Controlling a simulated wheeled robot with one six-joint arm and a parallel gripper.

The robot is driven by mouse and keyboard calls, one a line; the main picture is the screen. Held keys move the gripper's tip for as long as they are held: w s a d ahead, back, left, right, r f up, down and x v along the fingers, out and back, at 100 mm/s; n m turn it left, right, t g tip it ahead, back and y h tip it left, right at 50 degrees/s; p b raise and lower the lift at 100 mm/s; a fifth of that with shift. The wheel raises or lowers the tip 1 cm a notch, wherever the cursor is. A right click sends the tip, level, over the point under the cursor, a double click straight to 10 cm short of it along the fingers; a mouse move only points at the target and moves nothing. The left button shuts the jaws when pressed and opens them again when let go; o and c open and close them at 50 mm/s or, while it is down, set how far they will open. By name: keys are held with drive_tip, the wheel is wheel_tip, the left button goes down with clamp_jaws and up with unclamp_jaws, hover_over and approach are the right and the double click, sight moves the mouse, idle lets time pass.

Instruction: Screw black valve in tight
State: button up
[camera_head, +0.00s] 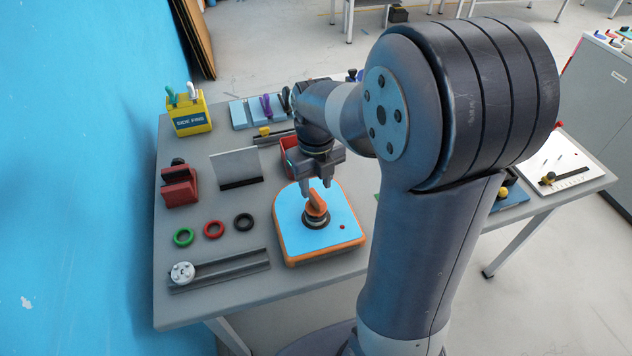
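A small inflatable board (290,220), light blue on top with an orange edge, lies flat on the grey table. On it stands a valve with an upright orange knob (317,207) on a round black base (316,223). The black part shows only as this base ring and collar under the knob. My gripper (316,187) points down just above the valve, its two fingers spread apart near the top of the orange knob. I cannot tell whether the fingers touch the knob. No thing is seen held between them.
Green (183,237), red (213,229) and black (243,222) rings lie left of the board. A grey rail (220,270) with a white knob lies in front of them. A red block (179,187), a grey plate (236,168) and a yellow box (189,118) stand farther left and back. A red bin (290,160) is behind my gripper.

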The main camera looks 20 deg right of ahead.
idle(0.3)
drive_tip(key=n, duration=0.4)
idle(0.4)
drive_tip(key=shift+r+n, duration=0.1)
drive_tip(key=shift+n, duration=0.4)
drive_tip(key=n, duration=0.3)
drive_tip(key=shift+p, duration=0.35)
drive_tip(key=n, duration=0.3)
drive_tip(key=shift+n, duration=0.5)
